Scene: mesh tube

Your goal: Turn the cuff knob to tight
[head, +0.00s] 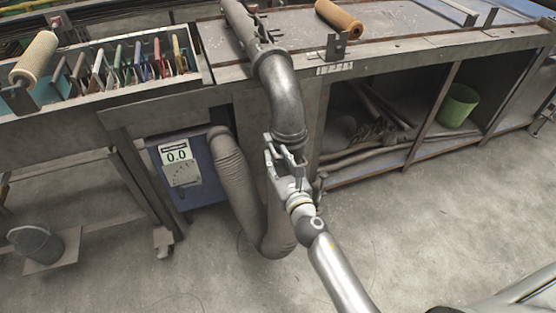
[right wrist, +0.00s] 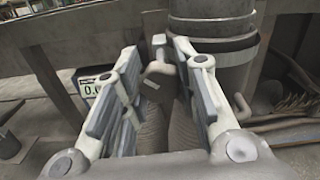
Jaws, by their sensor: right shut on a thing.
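The cuff (right wrist: 210,45) is a grey ring at the lower end of the metal pipe (head: 284,90), above the hanging mesh tube (head: 235,180). The cuff knob (right wrist: 158,70) is a small light-grey bent piece beside the cuff, between my finger ends in the right wrist view. My right gripper (head: 285,152) reaches up to the pipe's lower end and is shut on the knob; its fingers partly hide the knob in the head view. Whether the knob stands at tight cannot be read. My left gripper is out of view.
A blue box (head: 186,180) with a 0.0 display and a dial stands left of the tube. The workbench (head: 395,48) is above, with open shelves holding a green bin (head: 459,106). The concrete floor in front is mostly clear.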

